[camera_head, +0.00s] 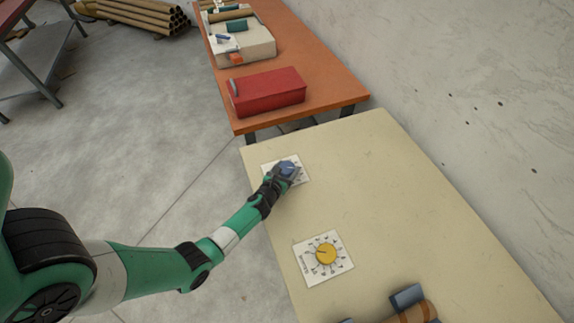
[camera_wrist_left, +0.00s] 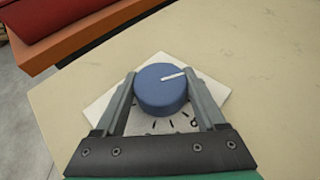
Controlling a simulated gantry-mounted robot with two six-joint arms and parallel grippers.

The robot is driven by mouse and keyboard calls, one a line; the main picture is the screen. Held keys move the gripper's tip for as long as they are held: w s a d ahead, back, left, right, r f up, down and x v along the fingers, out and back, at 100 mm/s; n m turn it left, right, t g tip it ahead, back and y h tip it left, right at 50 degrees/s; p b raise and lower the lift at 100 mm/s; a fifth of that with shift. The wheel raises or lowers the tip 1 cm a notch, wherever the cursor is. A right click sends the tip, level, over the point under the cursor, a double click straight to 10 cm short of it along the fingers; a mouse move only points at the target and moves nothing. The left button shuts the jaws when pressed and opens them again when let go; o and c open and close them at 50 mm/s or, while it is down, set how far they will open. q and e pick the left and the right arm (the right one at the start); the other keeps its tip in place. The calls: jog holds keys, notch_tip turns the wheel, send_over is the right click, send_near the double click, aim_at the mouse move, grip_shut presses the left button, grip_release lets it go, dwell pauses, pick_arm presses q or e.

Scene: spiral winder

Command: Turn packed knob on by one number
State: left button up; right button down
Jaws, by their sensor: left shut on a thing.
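A blue knob (camera_head: 287,168) with a white pointer line sits on a white dial card (camera_head: 301,177) at the far left of the cream table. In the left wrist view the blue knob (camera_wrist_left: 161,90) stands between my left gripper's two fingers, and its white line points to the right and slightly up. My left gripper (camera_head: 283,172) is shut on the blue knob. The card's numbers are mostly hidden by the fingers and knob. A yellow knob (camera_head: 326,253) sits on a second white card (camera_head: 309,268) with numbers around it, nearer the front. My right gripper is not in view.
The cream table (camera_head: 400,200) is clear to the right of the cards. Blue blocks with a brown roll (camera_head: 410,314) lie at the front edge. An orange table (camera_head: 310,50) with a red box (camera_head: 268,91) stands behind.

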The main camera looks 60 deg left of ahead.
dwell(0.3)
pick_arm(q)
jog(key=o, duration=1.3)
jog(key=shift+r, duration=0.1)
jog(key=shift+s+d+r+p, duration=0.2)
jog(key=shift+s+d+p, duration=0.05)
jog(key=shift+p, duration=0.1)
jog(key=p+v, duration=0.4)
jog(key=v, duration=0.6)
jog(key=shift+f, duration=0.1)
jog(key=shift+s+d, duration=0.25)
jog(key=shift+s, duration=0.1)
jog(key=shift+w, duration=0.1)
